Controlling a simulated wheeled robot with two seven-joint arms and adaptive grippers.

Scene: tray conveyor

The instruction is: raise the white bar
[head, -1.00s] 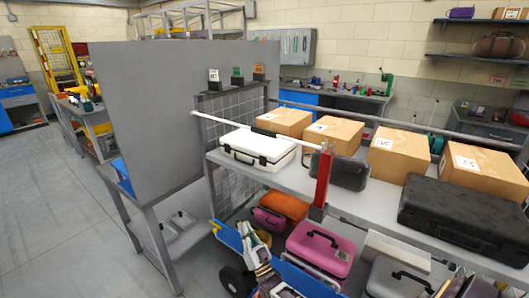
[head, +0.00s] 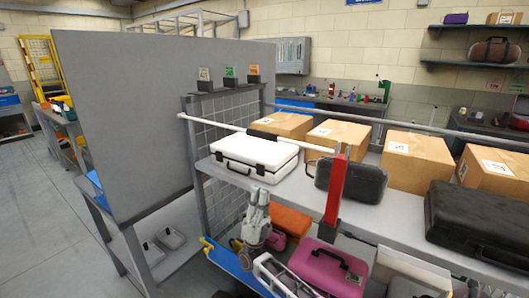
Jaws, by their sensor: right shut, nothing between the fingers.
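The white bar (head: 230,128) is a thin level pole across the front of the shelf. Its left end sticks out past the grey mesh frame, and its right end meets a red post (head: 336,190). My right gripper (head: 258,197) is shut and empty, pointing up, below the bar and in front of the shelf's front edge. It is clear of the bar. I do not see my left gripper.
Cardboard boxes (head: 408,148) and dark cases (head: 350,180) stand on the shelf (head: 390,216). A pink case (head: 325,270) and an orange one (head: 292,222) lie below it. A large grey panel (head: 150,120) stands at left, with open floor (head: 40,220) beyond.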

